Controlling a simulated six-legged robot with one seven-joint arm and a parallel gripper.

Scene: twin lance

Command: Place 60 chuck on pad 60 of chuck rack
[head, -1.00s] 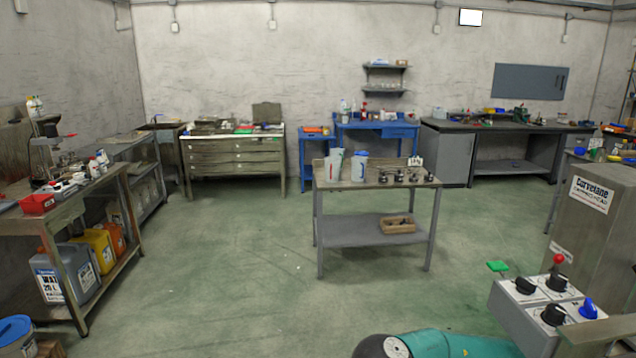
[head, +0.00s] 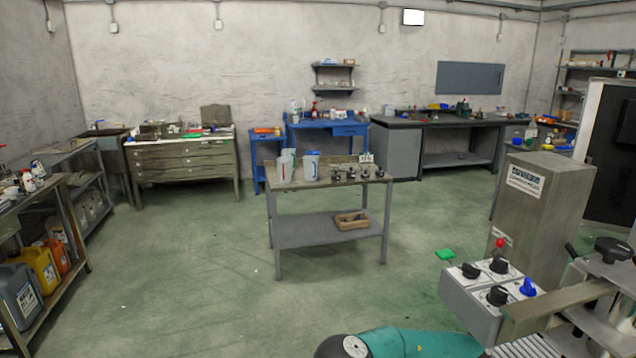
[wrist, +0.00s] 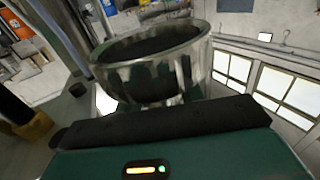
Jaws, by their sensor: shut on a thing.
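A shiny, hollow metal cylinder, which looks like the 60 chuck (wrist: 155,75), fills the upper middle of the wrist view, with its open dark mouth facing up. My gripper (wrist: 160,115) is shut on it; the fingertips are mostly hidden behind the black edge and green housing. No number on the chuck is readable. In the head view, a row of small dark and metal fittings that may be the chuck rack (head: 352,174) stands on the central table, with a small white sign behind. Pad numbers are too small to read. My gripper is outside the head view.
A control box (head: 488,300) and grey machine cabinet (head: 545,205) stand close at right. Green floor is open around the table's left and front.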

